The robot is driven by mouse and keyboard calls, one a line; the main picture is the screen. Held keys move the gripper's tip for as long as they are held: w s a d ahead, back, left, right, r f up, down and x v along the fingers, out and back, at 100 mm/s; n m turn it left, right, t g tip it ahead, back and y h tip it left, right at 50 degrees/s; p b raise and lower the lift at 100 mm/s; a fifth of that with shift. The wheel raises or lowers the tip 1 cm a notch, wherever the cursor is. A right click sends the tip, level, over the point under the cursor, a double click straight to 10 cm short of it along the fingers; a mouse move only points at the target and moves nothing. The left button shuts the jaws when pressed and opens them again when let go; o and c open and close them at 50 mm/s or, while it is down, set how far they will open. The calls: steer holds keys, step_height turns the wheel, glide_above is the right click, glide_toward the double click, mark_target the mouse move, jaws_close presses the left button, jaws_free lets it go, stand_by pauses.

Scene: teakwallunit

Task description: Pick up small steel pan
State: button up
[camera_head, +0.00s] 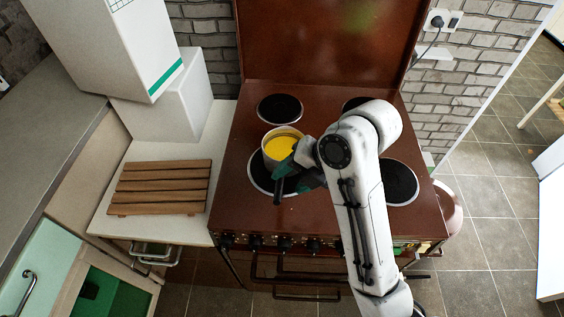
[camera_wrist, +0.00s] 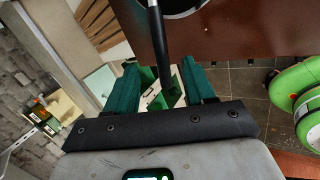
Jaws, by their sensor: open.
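The small steel pan (camera_head: 270,154) sits on the front left burner of the brown stove. It has a steel wall, a yellow inside and a dark handle (camera_head: 278,192) that points toward the stove's front. My gripper (camera_head: 287,170) is beside the pan at its handle, with green fingers. In the wrist view my gripper (camera_wrist: 160,75) is open, and the black handle (camera_wrist: 158,45) runs between its two fingers with gaps on both sides. Only a bit of the pan's rim shows at the top there. In the head view my gripper hides part of the handle.
The brown stove (camera_head: 233,204) has other bare burners, a raised lid behind and knobs along its front. A slatted wooden board (camera_head: 160,187) lies on the white counter (camera_head: 118,228) at left. White boxes (camera_head: 170,108) stand behind it. Tiled floor is open at right.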

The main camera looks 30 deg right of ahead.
steer(key=p+x, duration=0.1)
steer(key=x, duration=0.1)
steer(key=shift+w+a+f, duration=0.1)
steer(key=shift+a+f, duration=0.05)
steer(key=shift+f, duration=0.1)
steer(key=shift+s+p+x, duration=0.2)
steer(key=shift+p+x, duration=0.15)
steer(key=shift+x, duration=2.45)
steer(key=shift+a, duration=0.1)
jaws_close()
steer(key=shift+r, duration=0.15)
